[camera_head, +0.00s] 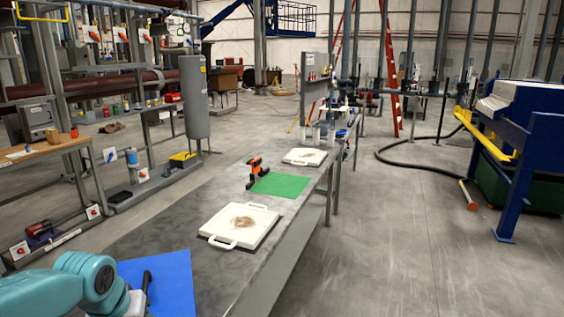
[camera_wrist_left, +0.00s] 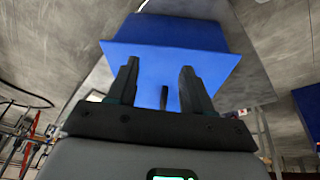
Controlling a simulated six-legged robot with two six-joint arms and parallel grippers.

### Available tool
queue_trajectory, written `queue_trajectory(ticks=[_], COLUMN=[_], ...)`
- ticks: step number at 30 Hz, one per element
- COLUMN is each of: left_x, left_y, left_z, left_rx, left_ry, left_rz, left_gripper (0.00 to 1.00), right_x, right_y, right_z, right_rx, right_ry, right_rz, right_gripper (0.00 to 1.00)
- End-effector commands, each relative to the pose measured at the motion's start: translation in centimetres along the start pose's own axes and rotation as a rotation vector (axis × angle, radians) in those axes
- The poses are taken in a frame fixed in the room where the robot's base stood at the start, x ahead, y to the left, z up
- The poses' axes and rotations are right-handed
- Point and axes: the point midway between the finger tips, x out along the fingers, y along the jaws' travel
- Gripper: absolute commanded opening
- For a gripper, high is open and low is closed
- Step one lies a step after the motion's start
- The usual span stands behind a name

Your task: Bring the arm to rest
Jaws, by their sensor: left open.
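My left arm, teal, comes in at the bottom left of the head view. Its gripper (camera_head: 147,283) shows only in part there, over or beside a blue mat (camera_head: 172,275) on the grey table. In the left wrist view my left gripper (camera_wrist_left: 158,72) has its two dark fingers spread apart, and nothing is held between them. My right gripper is in neither view.
The long grey table (camera_head: 150,232) carries a white filter plate (camera_head: 240,226), a green mat (camera_head: 279,186), an orange and black tool (camera_head: 254,170) and a farther white plate (camera_head: 305,157). A blue-framed machine (camera_head: 535,140) stands right. Open floor (camera_head: 410,235) lies between.

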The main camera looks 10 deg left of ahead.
Motion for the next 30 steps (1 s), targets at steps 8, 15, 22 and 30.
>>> queue_trajectory(ticks=[8, 15, 22, 30], left_x=[11.8, 22.3, 24.6, 24.7], left_y=[6.5, 12.3, 13.0, 12.9], left_z=[6.7, 21.9, 32.5, 34.2], left_rx=[0.087, 0.091, 0.067, 0.064], left_ry=[-0.125, -0.279, -0.357, -0.362], left_rz=[0.153, 0.296, 0.302, 0.295], left_gripper=[0.51, 0.51, 0.51, 0.51], right_x=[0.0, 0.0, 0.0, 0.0], right_y=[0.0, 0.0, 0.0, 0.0], right_z=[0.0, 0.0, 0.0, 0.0], right_rx=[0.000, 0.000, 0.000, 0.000], right_ry=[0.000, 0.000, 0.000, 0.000], right_rz=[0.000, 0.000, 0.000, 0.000], right_gripper=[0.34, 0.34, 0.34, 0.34])
